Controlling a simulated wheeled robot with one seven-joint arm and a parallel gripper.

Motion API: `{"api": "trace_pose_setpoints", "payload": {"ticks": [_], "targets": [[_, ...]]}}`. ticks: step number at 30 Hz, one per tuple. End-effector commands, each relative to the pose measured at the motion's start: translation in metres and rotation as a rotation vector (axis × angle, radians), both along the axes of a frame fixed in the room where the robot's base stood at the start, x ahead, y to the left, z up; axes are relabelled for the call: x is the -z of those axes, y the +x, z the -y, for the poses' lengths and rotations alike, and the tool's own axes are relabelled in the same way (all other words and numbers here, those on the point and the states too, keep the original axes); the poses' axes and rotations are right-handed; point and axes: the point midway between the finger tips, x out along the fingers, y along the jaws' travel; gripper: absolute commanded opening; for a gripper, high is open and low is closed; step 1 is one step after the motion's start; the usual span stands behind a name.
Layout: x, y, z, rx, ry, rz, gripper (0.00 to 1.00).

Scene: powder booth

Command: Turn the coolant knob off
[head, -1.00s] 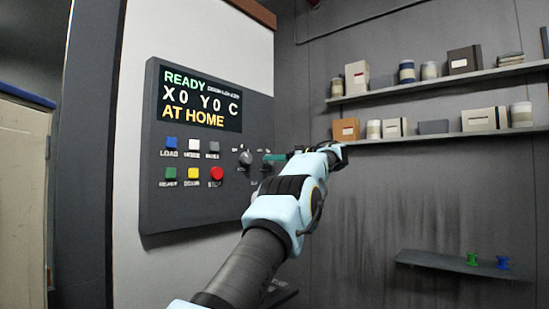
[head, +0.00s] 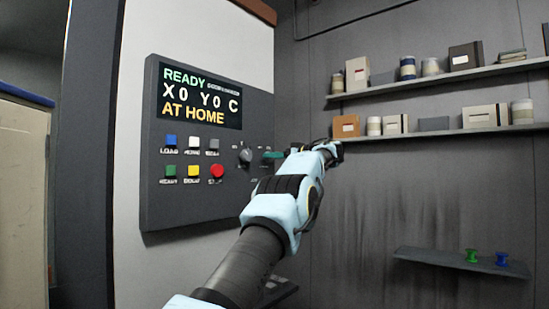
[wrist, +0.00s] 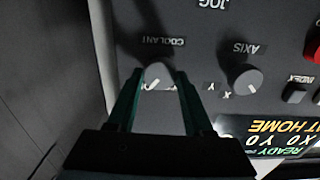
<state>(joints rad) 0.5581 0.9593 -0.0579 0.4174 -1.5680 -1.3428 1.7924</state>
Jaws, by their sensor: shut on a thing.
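The coolant knob (wrist: 158,73) is a grey round knob on the dark control panel, under an upside-down COOLANT label (wrist: 163,41) in the wrist view. Its white pointer line sits at a slant. My gripper (wrist: 158,80) has its two green fingers on either side of the knob, shut on it. In the head view my gripper (head: 272,156) is at the panel's right edge, and the coolant knob is hidden behind it.
The grey axis knob (wrist: 243,76) is beside the coolant knob; it also shows in the head view (head: 246,156). A red button (head: 217,171) and several coloured buttons lie left on the panel (head: 150,205). Shelves (head: 440,80) with boxes and jars hang at the right.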

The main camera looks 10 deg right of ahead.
Motion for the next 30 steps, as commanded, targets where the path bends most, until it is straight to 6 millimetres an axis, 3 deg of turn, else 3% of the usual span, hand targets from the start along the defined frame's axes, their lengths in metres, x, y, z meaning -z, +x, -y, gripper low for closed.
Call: {"api": "trace_pose_setpoints", "payload": {"ticks": [1,6,17,30], "targets": [[-0.0001,0.0,0.0001,0.0,0.0,0.0,0.18],[-0.0002,-0.0001,0.0002,0.0,0.0,0.0,0.0],[-0.0015,-0.0002,-0.0001,0.0,-0.032,0.03,0.0],[-0.0008,-0.0005,-0.0001,0.001,-0.272,0.254,0.0]]}}
